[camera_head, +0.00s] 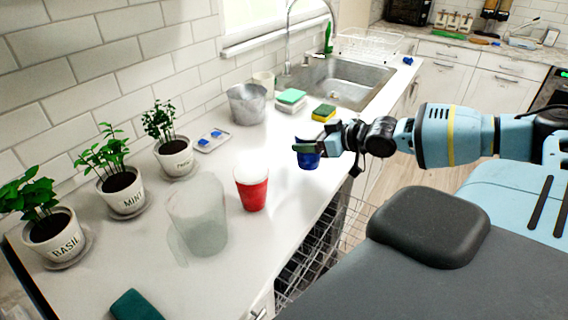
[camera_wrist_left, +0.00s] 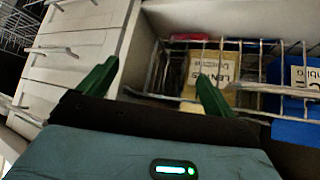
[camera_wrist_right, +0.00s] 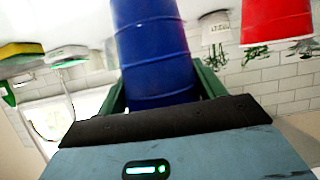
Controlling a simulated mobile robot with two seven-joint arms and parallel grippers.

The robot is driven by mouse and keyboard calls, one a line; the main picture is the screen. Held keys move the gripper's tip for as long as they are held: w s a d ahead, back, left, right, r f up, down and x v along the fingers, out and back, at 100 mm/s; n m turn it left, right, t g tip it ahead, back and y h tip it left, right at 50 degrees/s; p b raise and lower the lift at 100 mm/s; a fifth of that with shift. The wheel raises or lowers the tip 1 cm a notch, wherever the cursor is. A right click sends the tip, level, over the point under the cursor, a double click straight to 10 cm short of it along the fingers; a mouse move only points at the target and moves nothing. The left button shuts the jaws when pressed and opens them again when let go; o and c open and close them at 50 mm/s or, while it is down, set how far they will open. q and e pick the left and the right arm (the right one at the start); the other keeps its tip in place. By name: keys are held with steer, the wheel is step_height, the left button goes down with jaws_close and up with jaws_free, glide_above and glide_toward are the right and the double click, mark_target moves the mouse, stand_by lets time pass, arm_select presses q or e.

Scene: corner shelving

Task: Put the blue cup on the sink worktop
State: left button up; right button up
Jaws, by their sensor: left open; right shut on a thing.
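The blue cup (camera_head: 309,160) is held in my right gripper (camera_head: 308,147), at the front edge of the worktop near the sink. In the right wrist view the blue cup (camera_wrist_right: 155,50) fills the space between the green fingers. The head view does not clearly show whether its base touches the worktop. The white sink worktop (camera_head: 280,215) runs along the tiled wall. My left gripper is not in the head view; in the left wrist view it (camera_wrist_left: 157,88) is open and empty, its fingers pointing at a wire basket.
A red cup (camera_head: 252,192) and a translucent container (camera_head: 200,222) stand on the worktop. The sink (camera_head: 350,85) lies beyond. Boxes (camera_wrist_left: 212,75) fill the wire basket (camera_wrist_left: 255,88).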

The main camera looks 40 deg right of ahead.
steer(key=shift+w+a+f+b, duration=0.15)
steer(key=shift+a+f, duration=0.55)
steer(key=shift+a, duration=0.65)
steer(key=shift+w+a+f+b, duration=0.1)
steer(key=shift+w+a+f, duration=0.1)
steer(key=shift+a+f, duration=0.8)
steer(key=shift+w+a+f+b, duration=0.15)
steer(key=shift+a+f, duration=0.25)
steer(key=shift+a, duration=1.25)
steer(key=shift+f, duration=0.1)
steer(key=o, duration=0.8)
steer(key=shift+f, duration=0.1)
steer(key=shift+c, duration=0.2)
steer(key=shift+r, duration=0.25)
